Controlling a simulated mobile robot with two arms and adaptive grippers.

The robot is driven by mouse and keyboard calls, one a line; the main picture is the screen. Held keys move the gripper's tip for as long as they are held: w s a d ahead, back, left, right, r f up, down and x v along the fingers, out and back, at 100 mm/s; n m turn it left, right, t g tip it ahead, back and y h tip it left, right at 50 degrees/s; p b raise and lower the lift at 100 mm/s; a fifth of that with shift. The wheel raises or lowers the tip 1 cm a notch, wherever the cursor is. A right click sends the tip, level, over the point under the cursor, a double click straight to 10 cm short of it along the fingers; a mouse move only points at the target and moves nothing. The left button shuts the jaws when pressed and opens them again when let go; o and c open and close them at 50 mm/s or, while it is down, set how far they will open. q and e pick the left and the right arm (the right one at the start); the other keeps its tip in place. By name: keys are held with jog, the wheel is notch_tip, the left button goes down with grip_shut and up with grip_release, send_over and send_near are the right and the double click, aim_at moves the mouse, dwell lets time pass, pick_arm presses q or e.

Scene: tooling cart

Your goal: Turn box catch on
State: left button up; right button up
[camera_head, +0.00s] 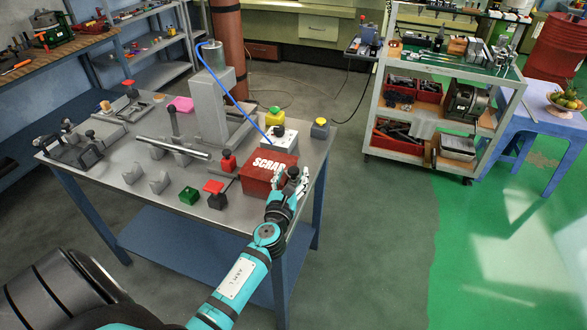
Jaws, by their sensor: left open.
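A red box labelled SCRAP (262,172) stands near the right front edge of the grey-topped workbench (232,218). A white box (282,139) with a small dark part and a red spot on it stands just behind it. I cannot make out which part is the box catch or its position. My left gripper (292,176) is at the right side of the red box, over the bench edge, with its fingers apart and nothing visible between them. I cannot tell whether it touches the box. My right gripper is not in view.
A grey press-like column (208,105) with a blue hose stands behind the boxes. A shelved cart (431,160) stands right, across open floor.

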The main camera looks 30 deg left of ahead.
pick_arm(q)
jog(key=shift+x, duration=1.25)
jog(key=c, duration=1)
jog(key=shift+f, duration=0.1)
grip_shut()
